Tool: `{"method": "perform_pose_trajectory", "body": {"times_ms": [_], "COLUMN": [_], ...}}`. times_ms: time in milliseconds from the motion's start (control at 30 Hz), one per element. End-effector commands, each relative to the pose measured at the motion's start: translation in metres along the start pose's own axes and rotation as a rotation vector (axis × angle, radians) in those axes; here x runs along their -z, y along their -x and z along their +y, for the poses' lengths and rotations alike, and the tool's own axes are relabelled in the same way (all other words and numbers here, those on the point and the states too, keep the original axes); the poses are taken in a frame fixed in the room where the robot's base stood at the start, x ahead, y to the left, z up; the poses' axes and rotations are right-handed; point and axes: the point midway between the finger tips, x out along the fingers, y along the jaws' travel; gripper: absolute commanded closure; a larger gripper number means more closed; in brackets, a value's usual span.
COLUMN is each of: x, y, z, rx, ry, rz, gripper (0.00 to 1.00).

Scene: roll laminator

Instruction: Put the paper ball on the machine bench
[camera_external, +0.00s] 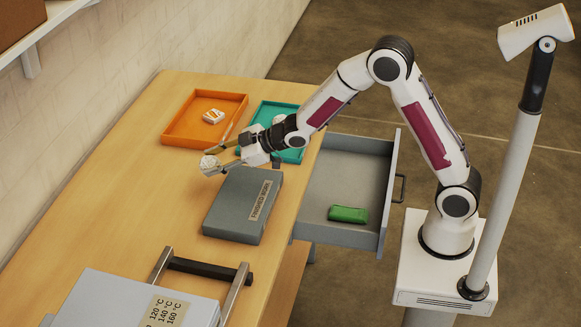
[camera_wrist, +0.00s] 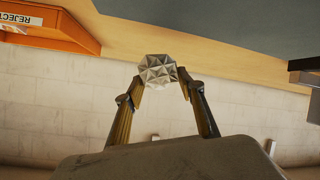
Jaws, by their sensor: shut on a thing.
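The paper ball (camera_external: 208,163) is small, whitish and faceted. My gripper (camera_external: 212,162) is shut on it, and the ball appears held above the wooden bench (camera_external: 150,215), near the far corner of the grey "FINISHED WORK" box. In the wrist view the paper ball (camera_wrist: 158,71) sits between the two fingertips of my gripper (camera_wrist: 160,80). The bench surface shows as a tan strip in the wrist view (camera_wrist: 125,32). The gap between ball and bench cannot be judged exactly.
The grey box (camera_external: 240,205) stands beside my gripper. An orange tray (camera_external: 170,133) with a small white-and-orange item and a teal tray (camera_external: 292,155) lie behind. An open drawer (camera_external: 350,170) holds a green object (camera_external: 348,214). The laminator (camera_external: 125,300) is in front. The bench's left side is clear.

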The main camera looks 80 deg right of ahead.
Motion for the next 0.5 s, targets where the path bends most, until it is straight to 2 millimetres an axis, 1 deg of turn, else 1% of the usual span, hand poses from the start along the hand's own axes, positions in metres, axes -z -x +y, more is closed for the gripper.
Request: {"method": "perform_pose_trajectory", "body": {"times_ms": [100,500], "x": [0.007,0.029], "y": [-0.011,-0.041], "z": [0.005,0.016], "rx": [0.020,0.089], "ry": [0.014,0.052], "rz": [0.010,0.037], "gripper": [0.74,0.74]}}
